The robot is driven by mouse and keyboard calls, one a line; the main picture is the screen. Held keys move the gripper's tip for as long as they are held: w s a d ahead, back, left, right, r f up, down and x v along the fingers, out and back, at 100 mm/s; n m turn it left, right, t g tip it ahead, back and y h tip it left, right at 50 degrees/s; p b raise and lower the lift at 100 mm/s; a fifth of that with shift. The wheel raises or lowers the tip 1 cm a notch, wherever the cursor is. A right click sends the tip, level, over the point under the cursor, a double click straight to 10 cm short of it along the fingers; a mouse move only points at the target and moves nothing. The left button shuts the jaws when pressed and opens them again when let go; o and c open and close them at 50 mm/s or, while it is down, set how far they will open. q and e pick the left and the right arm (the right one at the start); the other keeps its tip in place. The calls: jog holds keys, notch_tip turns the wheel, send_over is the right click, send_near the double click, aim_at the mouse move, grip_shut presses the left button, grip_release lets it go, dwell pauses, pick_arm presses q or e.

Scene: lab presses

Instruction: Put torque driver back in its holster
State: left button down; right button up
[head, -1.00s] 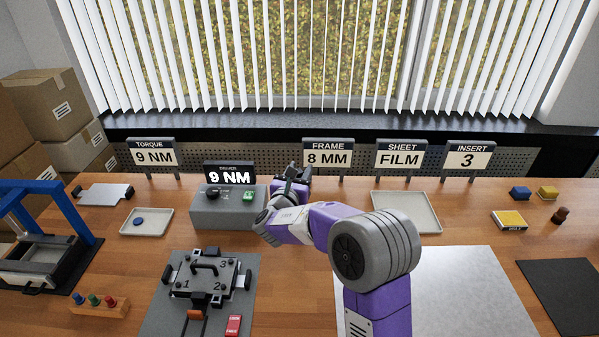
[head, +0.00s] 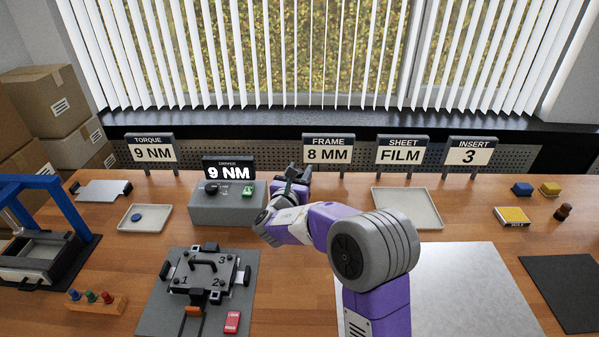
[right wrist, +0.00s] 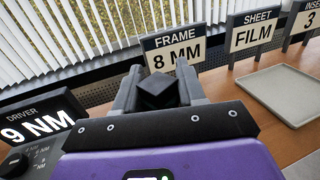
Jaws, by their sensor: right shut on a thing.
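My right gripper (head: 293,180) is in the middle of the head view, just right of the grey driver control box, with its arm reaching away over the table. In the right wrist view its fingers (right wrist: 158,92) are shut on a black, blocky-topped piece, which I take to be the torque driver (right wrist: 157,86). The rest of the driver is hidden by the gripper and wrist. I cannot make out the holster; the arm covers the spot beside the box. The control box (head: 222,213) carries a display (head: 229,170) reading 9 NM. My left gripper is not in view.
Signs stand along the back, including the frame sign (head: 327,148) close beyond the gripper. A grey tray (head: 440,222) lies to the right. The clamp fixture (head: 245,310), blue press (head: 75,215) and small tray (head: 124,222) are to the left.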

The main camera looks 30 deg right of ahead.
jog(key=shift+f+b, duration=1.65)
jog(key=shift+f, duration=0.25)
jog(key=o, duration=1.1)
jog(key=shift+o, duration=0.7)
jog(key=shift+s, duration=0.1)
jog(key=p+v, duration=0.1)
jog(key=v, duration=0.6)
jog(key=shift+s+a, duration=0.15)
jog(key=shift+a, duration=0.1)
jog(key=shift+r, duration=0.2)
